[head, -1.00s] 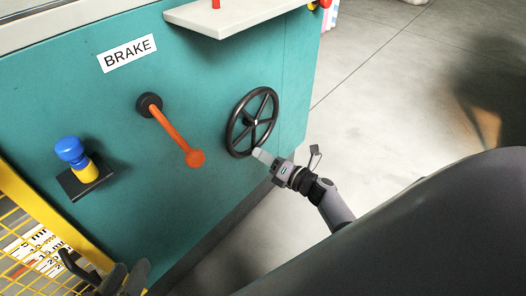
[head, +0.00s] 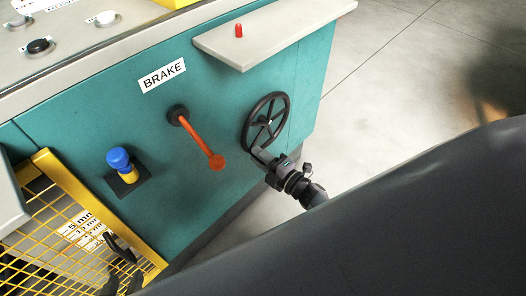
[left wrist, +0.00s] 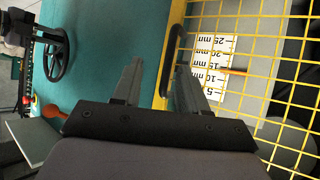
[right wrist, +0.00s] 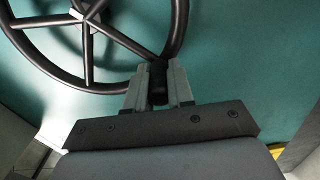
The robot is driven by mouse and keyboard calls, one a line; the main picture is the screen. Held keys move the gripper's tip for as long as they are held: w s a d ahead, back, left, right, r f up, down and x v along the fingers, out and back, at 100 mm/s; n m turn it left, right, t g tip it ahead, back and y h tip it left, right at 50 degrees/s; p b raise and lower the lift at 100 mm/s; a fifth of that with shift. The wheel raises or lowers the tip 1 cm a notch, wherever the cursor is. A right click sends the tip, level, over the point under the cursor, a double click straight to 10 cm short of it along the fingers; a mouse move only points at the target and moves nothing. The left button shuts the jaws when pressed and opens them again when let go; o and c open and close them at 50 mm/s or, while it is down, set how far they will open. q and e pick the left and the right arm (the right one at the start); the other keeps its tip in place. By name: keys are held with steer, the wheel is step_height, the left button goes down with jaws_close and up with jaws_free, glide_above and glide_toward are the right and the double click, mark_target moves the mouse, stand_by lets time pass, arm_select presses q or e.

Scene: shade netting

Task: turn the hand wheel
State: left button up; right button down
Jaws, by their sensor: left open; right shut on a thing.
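The black spoked hand wheel (head: 286,113) is on the teal panel of the machine. It also shows in the left wrist view (left wrist: 67,58) and fills the upper left of the right wrist view (right wrist: 176,30). My right gripper (head: 258,152) is at the wheel's lower rim. In the right wrist view its fingers (right wrist: 157,84) are shut on a dark piece at the rim, likely the wheel's handle, mostly hidden between them. My left gripper (left wrist: 158,75) is open and empty, in front of the yellow mesh guard. It shows dark at the lower left of the head view (head: 120,264).
An orange brake lever (head: 199,138) sits left of the wheel under a BRAKE label (head: 163,75). A blue and yellow knob (head: 120,162) is further left. A pale shelf (head: 277,36) juts out above the wheel. The yellow mesh guard (head: 95,200) stands at lower left.

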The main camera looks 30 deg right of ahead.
arm_select(q)
steer(key=shift+s+a+p, duration=0.15)
steer(key=shift+a+p, duration=0.15)
arm_select(e)
steer(key=shift+a+r, duration=0.3)
steer(key=shift+r, duration=0.15)
arm_select(q)
steer(key=shift+f, duration=0.1)
arm_select(e)
steer(key=shift+r, duration=0.1)
arm_select(q)
steer(key=shift+a, duration=0.1)
arm_select(e)
steer(key=c, duration=1)
jaws_free()
arm_select(q)
steer(key=shift+s, duration=0.1)
